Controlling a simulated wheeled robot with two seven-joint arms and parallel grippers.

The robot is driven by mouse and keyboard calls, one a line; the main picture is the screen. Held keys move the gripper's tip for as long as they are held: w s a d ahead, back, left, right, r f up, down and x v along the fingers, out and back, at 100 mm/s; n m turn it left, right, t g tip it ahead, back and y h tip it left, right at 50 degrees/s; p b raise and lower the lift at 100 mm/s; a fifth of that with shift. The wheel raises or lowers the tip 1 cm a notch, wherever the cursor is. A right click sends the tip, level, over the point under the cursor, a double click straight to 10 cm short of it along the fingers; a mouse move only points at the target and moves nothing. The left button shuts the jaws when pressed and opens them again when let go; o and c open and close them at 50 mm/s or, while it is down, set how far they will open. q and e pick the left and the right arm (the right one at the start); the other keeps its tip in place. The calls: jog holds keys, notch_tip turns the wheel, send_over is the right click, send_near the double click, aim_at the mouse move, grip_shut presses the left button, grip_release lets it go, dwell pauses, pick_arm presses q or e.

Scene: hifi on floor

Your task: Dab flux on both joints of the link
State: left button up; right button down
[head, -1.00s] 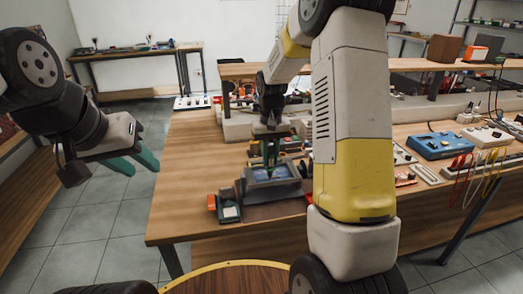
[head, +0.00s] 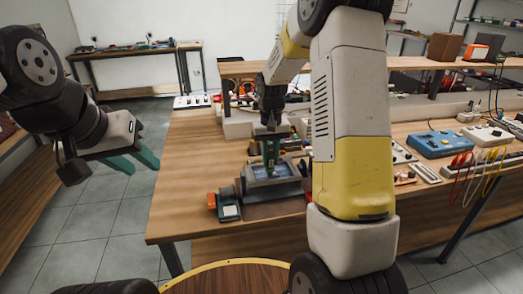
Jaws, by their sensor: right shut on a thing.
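My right gripper (head: 270,158) reaches down over a grey fixture (head: 284,188) on the workbench. Its green fingers are close together over the fixture's bluish top plate (head: 264,171). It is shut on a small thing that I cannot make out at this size. Whether its tip touches the plate I cannot tell. The link and its two joints are too small to tell apart here. My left gripper (head: 143,168) has green fingers spread apart; it is empty, left of the bench and over the floor.
A small orange-and-dark device (head: 226,205) stands left of the fixture, near the bench's front edge. A blue instrument (head: 440,144) and red and yellow leads (head: 478,168) are at the right. The bench's left part (head: 185,190) is clear. My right arm hides the middle.

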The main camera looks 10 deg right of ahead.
dwell(0.6)
jog(key=shift+r, duration=2.25)
jog(key=shift+d+f, duration=1.6)
jog(key=shift+f, duration=0.3)
jog(key=shift+f, duration=0.35)
notch_tip(320, 180, up, 4)
jog(key=shift+r, duration=0.25)
